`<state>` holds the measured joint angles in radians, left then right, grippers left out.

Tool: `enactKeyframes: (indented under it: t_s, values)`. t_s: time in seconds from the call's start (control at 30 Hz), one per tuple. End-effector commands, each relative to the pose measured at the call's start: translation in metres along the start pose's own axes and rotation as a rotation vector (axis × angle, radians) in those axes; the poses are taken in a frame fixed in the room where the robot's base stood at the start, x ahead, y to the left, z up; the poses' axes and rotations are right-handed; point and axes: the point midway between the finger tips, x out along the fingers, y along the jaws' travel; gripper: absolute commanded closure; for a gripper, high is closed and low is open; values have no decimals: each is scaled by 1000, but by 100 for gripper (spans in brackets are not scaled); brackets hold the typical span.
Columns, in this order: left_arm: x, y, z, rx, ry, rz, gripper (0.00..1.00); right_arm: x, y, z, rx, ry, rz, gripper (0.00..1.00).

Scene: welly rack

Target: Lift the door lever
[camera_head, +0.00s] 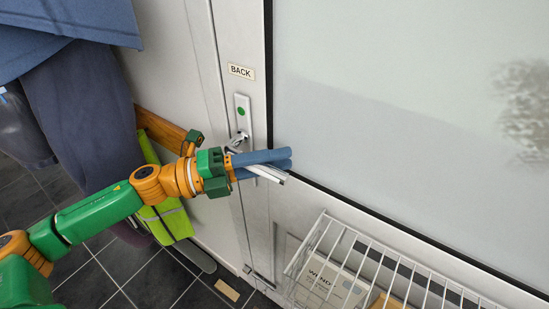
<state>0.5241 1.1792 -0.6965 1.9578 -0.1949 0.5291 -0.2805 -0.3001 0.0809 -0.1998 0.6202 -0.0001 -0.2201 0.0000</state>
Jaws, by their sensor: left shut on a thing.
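The door lever (268,173) is a pale metal handle on the white door. It comes off a tall white back plate (242,115) with a green dot, below a "BACK" label. My left gripper (277,163) reaches in from the left with two blue fingers, and it is shut on the lever, whose pale end shows between and below the fingers. The lever points right and slightly down in the picture. The fingers and gripper body hide part of the lever near its pivot. My right gripper is not in view.
A white wire basket (325,245) holding a box hangs on the door at lower right. Dark clothes (80,105) and a yellow hi-vis vest (171,219) hang at left near the arm. Dark floor tiles (130,275) lie below. A large frosted pane (400,100) fills the right.

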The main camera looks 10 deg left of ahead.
Motion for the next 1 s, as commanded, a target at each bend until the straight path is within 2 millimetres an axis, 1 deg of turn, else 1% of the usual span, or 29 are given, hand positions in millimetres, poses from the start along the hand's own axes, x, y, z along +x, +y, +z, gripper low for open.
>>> enactKeyframes:
  t_s: [0.27,0.5,0.67,0.8,1.0]
  values:
    - [0,0,0,-3,1,-3,100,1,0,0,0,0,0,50]
    - [0,-4,0,-54,-10,-56,100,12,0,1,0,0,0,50]
    - [0,-12,2,-133,-28,-133,100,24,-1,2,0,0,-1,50]
    - [-1,-22,6,-213,-46,-212,100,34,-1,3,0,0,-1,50]
    - [-4,-35,12,-318,-69,-317,100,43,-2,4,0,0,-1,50]
